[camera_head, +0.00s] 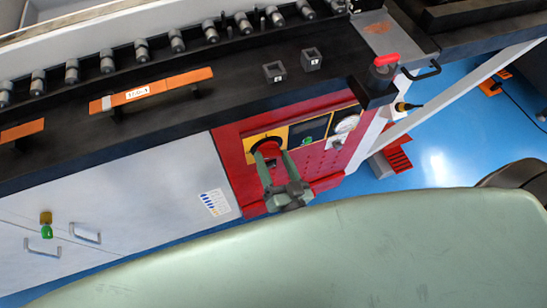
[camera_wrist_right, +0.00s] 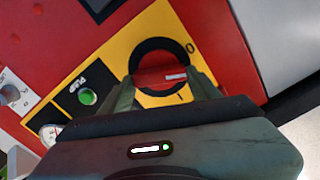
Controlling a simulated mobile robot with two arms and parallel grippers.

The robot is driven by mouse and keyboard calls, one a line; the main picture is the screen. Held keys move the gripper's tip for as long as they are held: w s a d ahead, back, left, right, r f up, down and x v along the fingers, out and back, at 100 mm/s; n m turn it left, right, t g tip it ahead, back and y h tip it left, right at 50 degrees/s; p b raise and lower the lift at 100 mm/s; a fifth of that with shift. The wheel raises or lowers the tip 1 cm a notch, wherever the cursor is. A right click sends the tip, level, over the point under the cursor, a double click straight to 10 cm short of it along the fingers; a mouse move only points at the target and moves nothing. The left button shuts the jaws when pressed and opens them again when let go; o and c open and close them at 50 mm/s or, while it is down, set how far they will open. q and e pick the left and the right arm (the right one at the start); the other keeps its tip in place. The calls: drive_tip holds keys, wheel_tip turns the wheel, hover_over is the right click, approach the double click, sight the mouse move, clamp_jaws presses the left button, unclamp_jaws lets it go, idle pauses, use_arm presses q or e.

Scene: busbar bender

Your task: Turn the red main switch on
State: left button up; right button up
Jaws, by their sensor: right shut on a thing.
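The red main switch (camera_wrist_right: 160,74) sits in a black ring on a yellow plate (camera_wrist_right: 118,50). In the head view the switch (camera_head: 267,147) is on the red panel of the machine's front. My right gripper (camera_head: 271,160) reaches it from below and is shut on its handle. In the right wrist view the fingers (camera_wrist_right: 165,84) lie on both sides of the handle. A white mark on the handle points right, between the printed 0 and I; I cannot tell a settled position. My left gripper is not in view.
A green button (camera_wrist_right: 88,96) and a white gauge (camera_head: 347,124) are beside the switch. The black worktop (camera_head: 235,92) overhangs the panel. White cabinet doors (camera_head: 120,190) are to the left.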

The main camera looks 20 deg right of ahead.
drive_tip(key=m, duration=0.3)
drive_tip(key=shift+d+m, duration=0.1)
drive_tip(key=shift+m, duration=0.3)
drive_tip(key=m, duration=0.2)
drive_tip(key=shift+f+m, duration=0.15)
drive_tip(key=shift+m, duration=0.15)
drive_tip(key=m+b, duration=0.1)
drive_tip(key=m, duration=0.5)
drive_tip(key=shift+f, duration=0.1)
drive_tip(key=shift+m, duration=0.3)
drive_tip(key=o, duration=1.4)
drive_tip(key=s+b, duration=0.1)
drive_tip(key=s, duration=0.7)
drive_tip(key=shift+d+b, duration=0.15)
drive_tip(key=shift+b, duration=0.2)
drive_tip(key=shift+w+f, duration=0.1)
